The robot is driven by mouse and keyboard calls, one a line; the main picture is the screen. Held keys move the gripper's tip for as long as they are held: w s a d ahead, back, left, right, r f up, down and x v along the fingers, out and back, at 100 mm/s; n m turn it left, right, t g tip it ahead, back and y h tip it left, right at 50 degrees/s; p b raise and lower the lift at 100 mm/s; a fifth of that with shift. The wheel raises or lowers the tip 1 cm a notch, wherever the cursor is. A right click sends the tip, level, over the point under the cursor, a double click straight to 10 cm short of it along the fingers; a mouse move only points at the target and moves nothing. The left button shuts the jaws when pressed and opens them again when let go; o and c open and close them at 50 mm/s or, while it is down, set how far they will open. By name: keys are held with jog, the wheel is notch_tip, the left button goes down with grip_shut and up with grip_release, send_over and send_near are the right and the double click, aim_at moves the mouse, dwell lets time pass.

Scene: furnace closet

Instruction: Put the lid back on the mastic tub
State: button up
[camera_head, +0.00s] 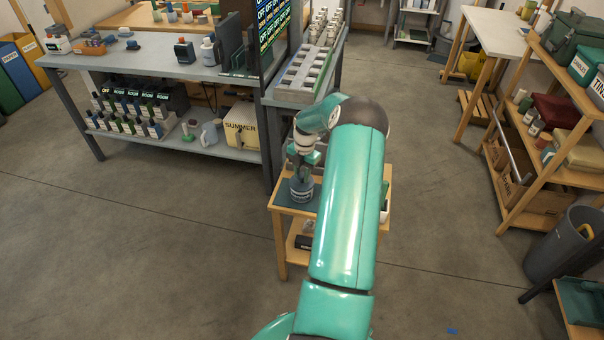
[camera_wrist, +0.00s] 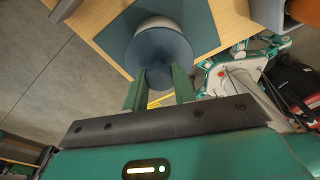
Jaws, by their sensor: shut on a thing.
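The mastic tub (camera_head: 301,190) is a dark blue-grey, round tub with a pale label band. It stands upright on the green mat of a small wooden stand. My gripper (camera_head: 304,165) is directly above it, pointing down. In the wrist view, my gripper's two green fingers (camera_wrist: 159,88) are shut on the knob of a round blue-grey lid (camera_wrist: 158,48). A pale band of the tub shows behind the lid's far edge. The lid covers the tub's mouth from this angle. I cannot tell whether the lid rests on the rim or hangs just above it.
The wooden stand (camera_head: 281,240) has a lower shelf with dark items. A grey workbench (camera_head: 170,62) with bottles is behind left, and a long rack (camera_head: 305,75) of containers is just behind the stand. Wooden shelves (camera_head: 545,140) stand at right. Floor is clear left of the stand.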

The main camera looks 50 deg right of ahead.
jog(key=o, duration=1.5)
jog(key=shift+r, duration=0.1)
jog(key=shift+r, duration=3.45)
grip_shut()
jog(key=shift+f, duration=0.55)
jog(key=shift+f, duration=0.7)
